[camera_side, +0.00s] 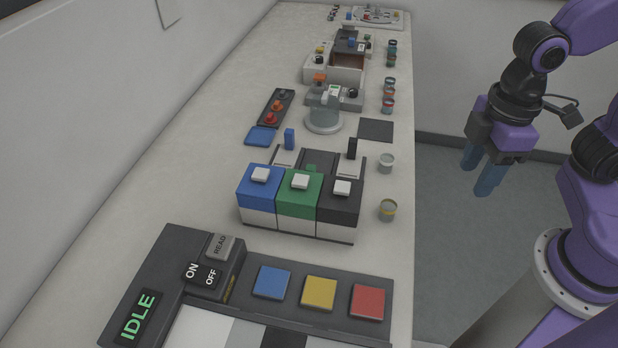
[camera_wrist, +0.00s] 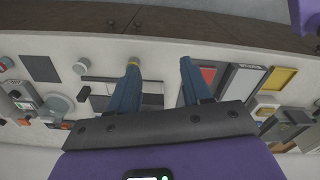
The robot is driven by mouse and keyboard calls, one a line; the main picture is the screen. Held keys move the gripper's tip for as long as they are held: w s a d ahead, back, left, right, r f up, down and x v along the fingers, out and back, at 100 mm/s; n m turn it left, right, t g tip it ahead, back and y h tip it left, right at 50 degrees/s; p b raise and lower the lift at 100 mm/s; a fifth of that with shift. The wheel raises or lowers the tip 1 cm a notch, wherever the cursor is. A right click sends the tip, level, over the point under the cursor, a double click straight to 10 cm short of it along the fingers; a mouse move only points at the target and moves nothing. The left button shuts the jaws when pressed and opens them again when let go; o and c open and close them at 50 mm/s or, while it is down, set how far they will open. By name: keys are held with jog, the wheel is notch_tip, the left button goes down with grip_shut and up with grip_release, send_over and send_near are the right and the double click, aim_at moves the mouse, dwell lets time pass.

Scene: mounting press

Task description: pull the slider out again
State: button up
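My gripper (camera_side: 478,176) hangs in the air beyond the right edge of the bench in the side view, apart from everything on it. Its two blue fingers stand apart with nothing between them in the wrist view (camera_wrist: 159,66). A three-part block in blue (camera_side: 258,187), green (camera_side: 299,194) and black (camera_side: 340,200) stands on the bench, each part with a white pad on top. I cannot tell which part is the slider.
A control panel with an IDLE display (camera_side: 139,316) and coloured squares fills the front of the bench (camera_side: 170,185). Several small jars, such as a yellow-banded one (camera_side: 388,210), line the right edge. A clear-walled device (camera_side: 324,117) and an open-topped box (camera_side: 347,68) stand farther back.

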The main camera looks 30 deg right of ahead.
jog(key=w+a+r+m, duration=0.1)
jog(key=w+a, duration=0.4)
jog(key=w, duration=0.2)
jog(key=w+a+r, duration=0.1)
jog(key=w+a, duration=0.3)
jog(key=w, duration=0.3)
jog(key=m, duration=0.2)
send_over(311, 167)
jog(key=f, duration=0.2)
notch_tip(311, 167, down, 17)
jog(key=shift+r, duration=0.1)
jog(key=shift+a, duration=0.1)
